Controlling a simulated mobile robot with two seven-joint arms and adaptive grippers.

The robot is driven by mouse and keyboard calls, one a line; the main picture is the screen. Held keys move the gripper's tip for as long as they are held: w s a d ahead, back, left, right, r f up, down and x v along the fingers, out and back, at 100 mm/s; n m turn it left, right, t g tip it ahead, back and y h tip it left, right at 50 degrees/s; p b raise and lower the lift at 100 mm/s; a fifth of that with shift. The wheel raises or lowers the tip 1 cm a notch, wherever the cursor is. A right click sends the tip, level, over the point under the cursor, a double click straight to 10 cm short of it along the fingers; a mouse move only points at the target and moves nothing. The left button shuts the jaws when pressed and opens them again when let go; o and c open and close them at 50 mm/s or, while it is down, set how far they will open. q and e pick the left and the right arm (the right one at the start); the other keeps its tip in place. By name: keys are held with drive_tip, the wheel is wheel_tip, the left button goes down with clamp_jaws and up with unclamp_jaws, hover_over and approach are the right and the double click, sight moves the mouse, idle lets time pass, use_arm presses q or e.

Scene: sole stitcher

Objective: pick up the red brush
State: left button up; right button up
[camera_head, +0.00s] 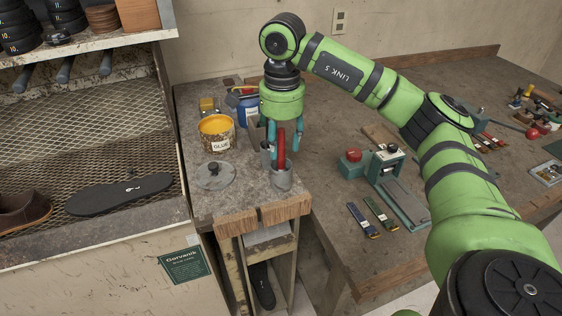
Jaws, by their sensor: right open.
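The red brush (282,150) stands nearly upright in a grey metal cup (283,180) near the front right corner of the small bench; its lower end is hidden inside the cup. My right gripper (284,142) points down over the cup. Its teal fingers are apart, with the top of the red brush showing between them; I cannot tell whether either finger touches it. My left gripper is not in view.
A glue tub (217,136) and a round metal lid (215,174) lie left of the cup. A blue can (248,112) stands behind. A red-topped device (354,158) is on the right bench. A shelf rack with a black sole (118,195) is left.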

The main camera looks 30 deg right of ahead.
sight(281, 167)
wheel_tip(281, 167, down, 3)
drive_tip(key=shift+d+f+p, duration=0.1)
drive_tip(key=shift+f+p, duration=0.1)
drive_tip(key=shift+p, duration=0.35)
drive_tip(key=shift+w+f, duration=0.1)
drive_tip(key=shift+f, duration=0.15)
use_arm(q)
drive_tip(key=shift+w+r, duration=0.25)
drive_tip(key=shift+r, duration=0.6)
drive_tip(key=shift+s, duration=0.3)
use_arm(e)
clamp_jaws()
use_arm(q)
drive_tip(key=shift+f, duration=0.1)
use_arm(e)
drive_tip(key=shift+r, duration=0.15)
drive_tip(key=shift+r, duration=0.35)
wheel_tip(281, 167, up, 8)
drive_tip(key=shift+b, duration=0.8)
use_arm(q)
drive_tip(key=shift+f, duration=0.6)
use_arm(e)
drive_tip(key=shift+r, duration=0.55)
